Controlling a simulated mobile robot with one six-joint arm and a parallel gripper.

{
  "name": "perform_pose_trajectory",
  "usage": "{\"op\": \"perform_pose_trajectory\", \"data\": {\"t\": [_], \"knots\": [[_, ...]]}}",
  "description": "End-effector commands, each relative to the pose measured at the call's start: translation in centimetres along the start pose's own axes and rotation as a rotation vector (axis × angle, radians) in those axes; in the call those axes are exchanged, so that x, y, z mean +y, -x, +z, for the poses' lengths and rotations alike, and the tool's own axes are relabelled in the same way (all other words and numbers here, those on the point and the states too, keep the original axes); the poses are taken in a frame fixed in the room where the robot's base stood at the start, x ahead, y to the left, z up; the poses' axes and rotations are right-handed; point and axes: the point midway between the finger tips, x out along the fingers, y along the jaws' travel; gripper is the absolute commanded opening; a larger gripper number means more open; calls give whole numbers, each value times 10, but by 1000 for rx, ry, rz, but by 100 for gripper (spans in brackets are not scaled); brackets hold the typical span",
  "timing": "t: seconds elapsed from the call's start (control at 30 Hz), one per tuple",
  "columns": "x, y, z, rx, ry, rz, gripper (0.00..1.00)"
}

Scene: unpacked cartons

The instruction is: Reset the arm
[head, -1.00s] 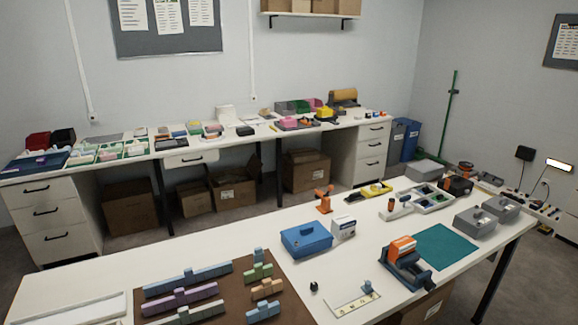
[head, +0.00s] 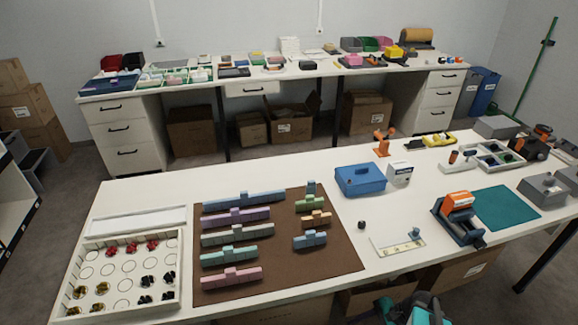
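A teal and grey shape, cut off by the bottom edge right of centre, looks like part of my arm. I cannot make out gripper fingers on it, and nothing held shows. The near white table (head: 130,200) lies in front. On it is a brown mat (head: 285,240) with several pastel blocks in rows. A white tray (head: 88,240) with printed circles holds several red, black and yellowish pieces.
A blue box (head: 360,180), white carton (head: 399,173), orange-and-blue dispenser (head: 457,215) and teal mat (head: 505,207) occupy the table's right. Open cartons (head: 376,300) stand below its front edge. A cluttered bench (head: 225,82) runs along the wall. Shelving (head: 10,200) stands left.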

Motion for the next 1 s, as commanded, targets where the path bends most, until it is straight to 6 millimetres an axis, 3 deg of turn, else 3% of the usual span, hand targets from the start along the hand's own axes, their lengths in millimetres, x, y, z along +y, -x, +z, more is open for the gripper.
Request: {"op": "perform_pose_trajectory", "data": {"t": [0.1,0.4,0.7,1.0], "knots": [[16,-23,10,25,116,105,48],[58,-64,24,73,420,365,48],[98,-87,29,93,742,627,48],[125,-96,28,87,1025,854,48]]}}
